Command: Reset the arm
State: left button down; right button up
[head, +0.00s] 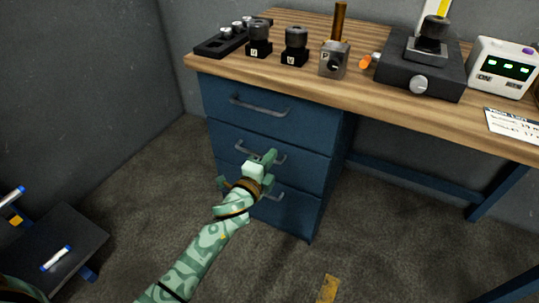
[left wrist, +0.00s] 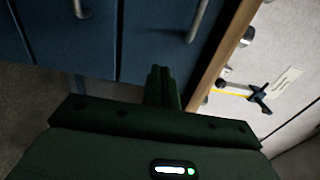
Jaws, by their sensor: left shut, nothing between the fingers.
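My left arm reaches in from the bottom of the head view, and my left gripper (head: 268,160) is in front of the blue drawer cabinet (head: 270,122), near the middle drawer's handle. The gripper is shut and empty. In the left wrist view its closed fingers (left wrist: 162,84) point toward the blue drawer fronts (left wrist: 145,35). I cannot tell whether they touch the cabinet. All the drawers look closed. My right gripper is not in view.
The wooden worktop (head: 420,112) above holds dark tool holders (head: 295,48), a grey block (head: 334,60), a black fixture (head: 420,68) and a white readout box (head: 501,68). A dark low surface (head: 55,250) with a marker is at lower left. The carpet between is clear.

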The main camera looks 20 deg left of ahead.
pick_arm(q)
jog(key=s+f+n+g, duration=0.3)
jog(key=s+f+n, duration=0.15)
jog(key=f, duration=0.65)
jog(key=s+f+n+g, duration=0.3)
jog(key=s+f+n, duration=0.15)
jog(key=f, duration=0.55)
jog(key=s+a+f+n+g, duration=0.1)
jog(key=s+f+n+g, duration=0.15)
jog(key=s+f, duration=0.8)
jog(key=s+f+n+g, duration=0.1)
jog(key=s+f+g, duration=0.3)
jog(key=s+f, duration=0.7)
jog(key=s+a+n+g, duration=0.15)
jog(key=s+g, duration=0.55)
jog(key=s, duration=3.2)
jog(key=w+r+t+p, duration=0.1)
jog(key=w+r+p, duration=0.4)
jog(key=r+p, duration=0.7)
jog(key=shift+d+r+n+y+p, duration=0.25)
jog(key=shift+n+y+p, duration=0.05)
jog(key=shift+p, duration=0.55)
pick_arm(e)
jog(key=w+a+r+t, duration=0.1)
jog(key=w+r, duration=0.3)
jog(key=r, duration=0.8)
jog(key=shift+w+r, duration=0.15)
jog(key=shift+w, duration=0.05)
